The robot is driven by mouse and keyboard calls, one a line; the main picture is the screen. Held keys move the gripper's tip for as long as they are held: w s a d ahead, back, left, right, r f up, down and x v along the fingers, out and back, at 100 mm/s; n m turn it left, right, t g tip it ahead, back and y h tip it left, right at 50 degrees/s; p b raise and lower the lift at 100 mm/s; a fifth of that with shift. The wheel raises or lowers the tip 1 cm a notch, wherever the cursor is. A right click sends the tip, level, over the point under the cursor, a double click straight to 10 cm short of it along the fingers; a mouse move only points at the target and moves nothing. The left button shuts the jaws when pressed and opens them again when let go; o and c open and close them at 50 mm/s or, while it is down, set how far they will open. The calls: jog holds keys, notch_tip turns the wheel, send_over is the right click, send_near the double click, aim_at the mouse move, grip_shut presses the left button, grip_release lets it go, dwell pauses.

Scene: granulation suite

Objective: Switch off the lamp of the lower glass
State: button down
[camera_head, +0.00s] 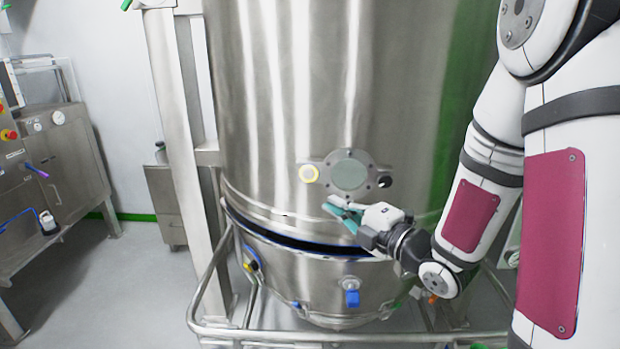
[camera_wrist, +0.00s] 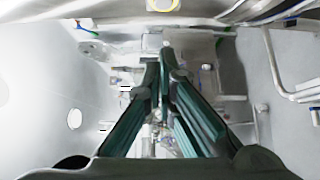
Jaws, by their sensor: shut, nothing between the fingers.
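A round grey-green sight glass (camera_head: 349,174) in a bolted flange sits low on the steel vessel's wall.
The large steel vessel (camera_head: 290,80) fills the middle, with a dark seam below the glass and a tubular rail (camera_head: 260,333) around its base. A steel post (camera_head: 180,150) stands left of it. A steel cabinet (camera_head: 70,155) is at far left. The floor between is clear.

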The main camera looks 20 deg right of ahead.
jog(key=shift+w, duration=0.15)
jog(key=b, duration=0.8)
send_near(309, 174)
jog(key=w+a, duration=0.4)
jog(key=a, duration=0.1)
jog(key=shift+w+r+p, duration=0.1)
jog(key=shift+w+p, duration=0.25)
jog(key=shift+w, duration=0.4)
jog(key=shift+d, duration=0.1)
